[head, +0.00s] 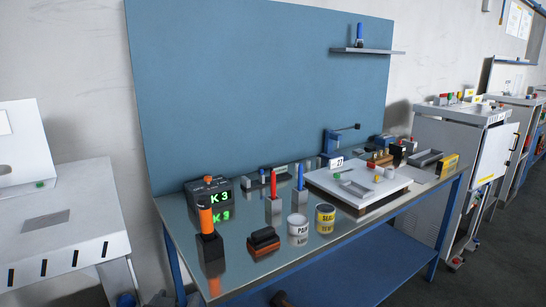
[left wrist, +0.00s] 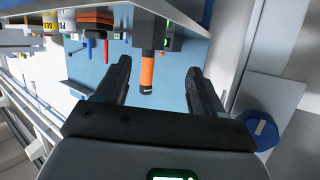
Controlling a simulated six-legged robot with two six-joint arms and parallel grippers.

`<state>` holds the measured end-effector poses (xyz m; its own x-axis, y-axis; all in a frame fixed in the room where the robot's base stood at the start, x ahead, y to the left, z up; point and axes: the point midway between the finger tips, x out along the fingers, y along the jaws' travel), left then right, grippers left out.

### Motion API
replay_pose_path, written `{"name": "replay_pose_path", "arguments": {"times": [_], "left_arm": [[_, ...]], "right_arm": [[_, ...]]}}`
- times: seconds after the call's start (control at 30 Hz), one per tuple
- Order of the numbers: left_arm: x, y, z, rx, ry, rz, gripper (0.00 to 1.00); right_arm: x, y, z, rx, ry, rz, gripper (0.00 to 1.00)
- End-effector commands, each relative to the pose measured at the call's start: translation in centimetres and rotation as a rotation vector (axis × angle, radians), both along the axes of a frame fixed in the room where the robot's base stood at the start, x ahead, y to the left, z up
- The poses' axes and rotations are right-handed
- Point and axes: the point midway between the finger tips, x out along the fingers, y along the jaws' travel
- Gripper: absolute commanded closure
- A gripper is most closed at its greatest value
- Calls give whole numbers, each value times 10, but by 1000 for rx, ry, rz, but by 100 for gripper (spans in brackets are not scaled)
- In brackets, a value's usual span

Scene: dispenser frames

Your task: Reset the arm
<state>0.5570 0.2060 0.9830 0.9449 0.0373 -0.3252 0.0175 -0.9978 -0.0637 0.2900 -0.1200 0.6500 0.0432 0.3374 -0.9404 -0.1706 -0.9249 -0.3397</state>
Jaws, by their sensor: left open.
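My left gripper (left wrist: 158,66) is open, its two dark fingers spread wide in the left wrist view, where the scene shows upside down. The orange-handled tool (left wrist: 147,70) appears between the fingers, beyond them; nothing is gripped. In the head view this tool (head: 206,219) stands upright in a dark block at the bench's left end. I cannot clearly make out the left gripper in the head view. My right gripper is in neither view.
The bench (head: 186,239) holds a K3 display box (head: 209,190), red (head: 273,183) and blue (head: 300,178) upright tools, two cans (head: 298,225) (head: 325,219) and a white board (head: 340,196). A blue panel (head: 250,90) stands behind. A white cabinet (head: 60,225) is at left.

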Motion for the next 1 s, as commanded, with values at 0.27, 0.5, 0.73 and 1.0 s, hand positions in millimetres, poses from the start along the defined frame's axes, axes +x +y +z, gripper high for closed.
{"name": "replay_pose_path", "arguments": {"times": [0.27, 0.5, 0.73, 1.0], "left_arm": [[-59, -16, -184, -56, 440, -70, 31], [-190, -56, -313, -262, 921, -121, 31], [-267, -86, -330, -442, 1196, -83, 31], [-269, -87, -330, -471, 1215, -48, 31]], "right_arm": [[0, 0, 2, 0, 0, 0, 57], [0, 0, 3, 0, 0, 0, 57], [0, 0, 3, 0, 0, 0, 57], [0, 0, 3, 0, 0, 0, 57]]}}
